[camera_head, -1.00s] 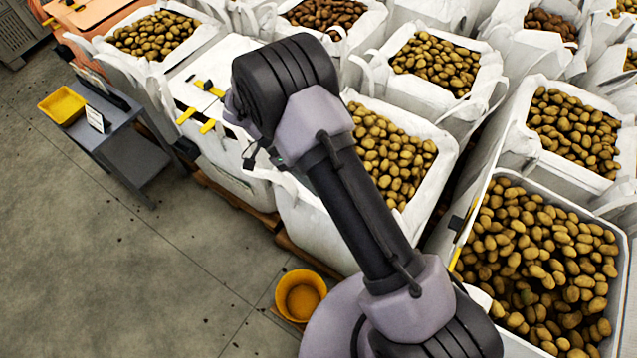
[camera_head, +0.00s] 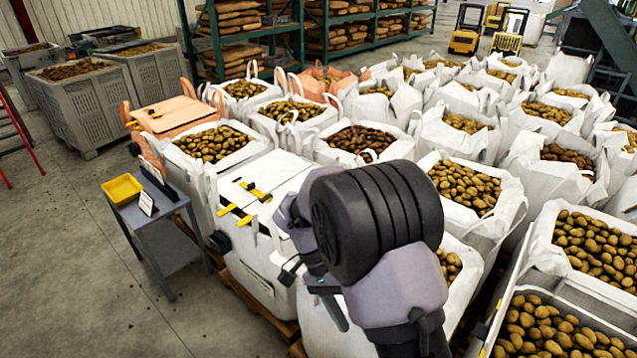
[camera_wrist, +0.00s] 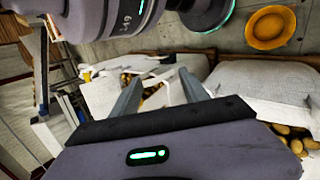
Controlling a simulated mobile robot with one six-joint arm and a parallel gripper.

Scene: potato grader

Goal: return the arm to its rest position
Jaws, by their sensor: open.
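My gripper (camera_wrist: 163,92) is in the wrist view, with its two grey fingers apart and nothing between them. White bags of potatoes show beyond and below the fingers. In the head view my arm rises from the bottom right of centre, bent, in front of the white bags. The gripper's fingers are mostly hidden behind my arm there, so I cannot make out their opening in that view.
White bags of potatoes (camera_head: 470,218) crowd the right and middle. A closed white bag (camera_head: 243,262) with yellow clips stands left of my arm. A grey side table (camera_head: 160,222) bears a yellow tray (camera_head: 122,188). Grey crates (camera_head: 88,112) stand far left. A round yellow bowl (camera_wrist: 270,27) lies on the floor. Open floor is at lower left.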

